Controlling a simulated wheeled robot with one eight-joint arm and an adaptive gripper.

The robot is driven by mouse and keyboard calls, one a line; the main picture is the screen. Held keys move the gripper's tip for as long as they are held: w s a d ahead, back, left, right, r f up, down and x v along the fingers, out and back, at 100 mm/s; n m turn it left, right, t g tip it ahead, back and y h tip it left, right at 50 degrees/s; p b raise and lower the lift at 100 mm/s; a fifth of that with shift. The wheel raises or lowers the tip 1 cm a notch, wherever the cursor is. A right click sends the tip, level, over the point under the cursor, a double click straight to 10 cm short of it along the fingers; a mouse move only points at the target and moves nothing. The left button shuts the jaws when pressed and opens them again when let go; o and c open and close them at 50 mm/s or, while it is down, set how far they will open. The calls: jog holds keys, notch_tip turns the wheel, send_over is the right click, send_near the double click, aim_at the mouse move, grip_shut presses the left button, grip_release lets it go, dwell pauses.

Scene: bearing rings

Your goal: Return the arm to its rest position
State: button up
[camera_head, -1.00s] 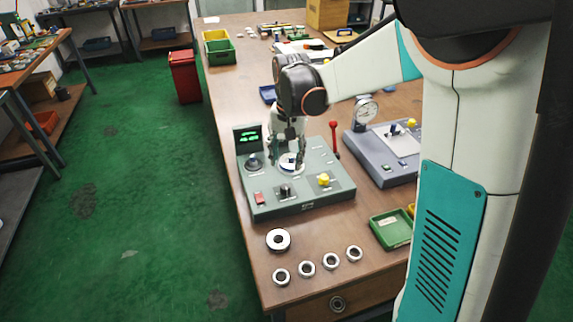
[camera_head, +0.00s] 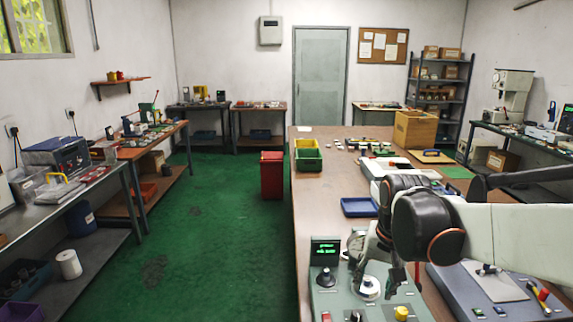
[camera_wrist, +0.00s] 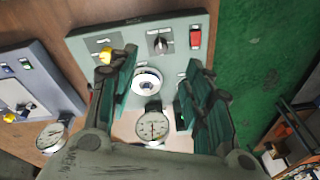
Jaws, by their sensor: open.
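My gripper (camera_head: 376,282) hangs over the grey-green test panel (camera_head: 335,300) on the long wooden table. In the wrist view my gripper (camera_wrist: 160,82) has its two dark green fingers spread wide, with nothing held between them. A round silver ring-like piece (camera_wrist: 147,82) sits on the panel between the fingers in that view, apart from them; it also shows in the head view (camera_head: 368,288). A dial gauge (camera_wrist: 152,126) shows just below the ring-like piece. My arm reaches in from the right of the head view, bent at a black joint.
The panel carries a lit green display (camera_head: 325,250) and a yellow knob (camera_head: 402,312). A second grey panel (camera_head: 485,290) stands to the right. A blue tray (camera_head: 358,207), green bin (camera_head: 308,159) and wooden box (camera_head: 414,129) lie farther back. Green floor is open at left.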

jog(key=s+r+n+t, duration=0.2)
jog(key=s+n+t, duration=0.2)
jog(key=s, duration=1.2)
jog(key=shift+a+t, duration=0.15)
jog(key=shift+t, duration=0.25)
dwell(1.8)
